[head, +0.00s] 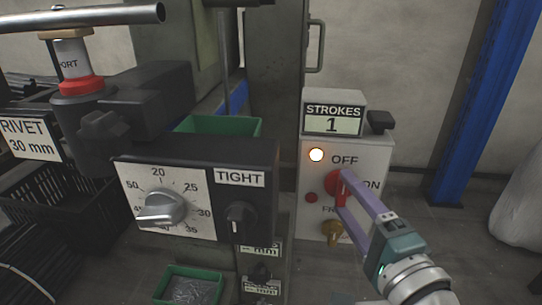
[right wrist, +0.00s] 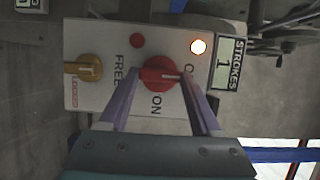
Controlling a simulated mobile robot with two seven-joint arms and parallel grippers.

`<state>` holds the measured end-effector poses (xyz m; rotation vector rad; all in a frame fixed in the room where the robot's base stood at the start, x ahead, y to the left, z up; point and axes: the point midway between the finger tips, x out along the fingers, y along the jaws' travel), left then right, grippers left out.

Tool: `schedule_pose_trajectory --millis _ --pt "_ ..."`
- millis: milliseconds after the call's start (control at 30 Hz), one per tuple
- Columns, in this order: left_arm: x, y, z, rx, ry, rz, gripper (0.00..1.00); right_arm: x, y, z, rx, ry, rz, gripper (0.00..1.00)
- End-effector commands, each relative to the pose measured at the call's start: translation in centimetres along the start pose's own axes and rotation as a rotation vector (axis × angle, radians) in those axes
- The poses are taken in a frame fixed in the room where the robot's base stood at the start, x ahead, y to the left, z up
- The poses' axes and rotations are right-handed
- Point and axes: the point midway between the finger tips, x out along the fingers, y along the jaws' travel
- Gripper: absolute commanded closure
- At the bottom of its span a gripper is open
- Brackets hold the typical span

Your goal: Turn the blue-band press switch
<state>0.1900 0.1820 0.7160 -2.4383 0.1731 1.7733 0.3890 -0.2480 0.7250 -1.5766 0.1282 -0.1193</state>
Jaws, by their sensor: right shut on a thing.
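A lamp (head: 316,155) on the box glows warm white. My left gripper is out of view.
A STROKES counter (head: 333,119) reading 1 tops the box. A yellow key switch (head: 332,232) sits low on it. Left stand a dial panel (head: 195,190), a red-banded press part (head: 82,86) and green bins (head: 190,285). A blue post (head: 482,110) stands right.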

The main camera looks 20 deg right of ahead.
Motion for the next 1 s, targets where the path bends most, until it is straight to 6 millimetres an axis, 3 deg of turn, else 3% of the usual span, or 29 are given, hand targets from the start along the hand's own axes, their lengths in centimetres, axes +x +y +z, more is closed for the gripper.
schedule_pose_trajectory --millis 367,400,667,1000 --pt "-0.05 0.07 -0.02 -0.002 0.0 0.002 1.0 0.04 -0.08 0.03 -0.008 -0.001 -0.001 0.91" --pt "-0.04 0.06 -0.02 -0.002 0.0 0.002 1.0 0.04 -0.08 0.03 -0.008 -0.001 -0.001 0.33" --pt "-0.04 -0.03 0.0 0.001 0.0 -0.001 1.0 0.03 -0.05 0.01 -0.006 0.0 0.0 0.05" --pt "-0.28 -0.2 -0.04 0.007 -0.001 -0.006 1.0 -0.86 -0.03 0.01 -0.006 -0.001 0.003 0.05"
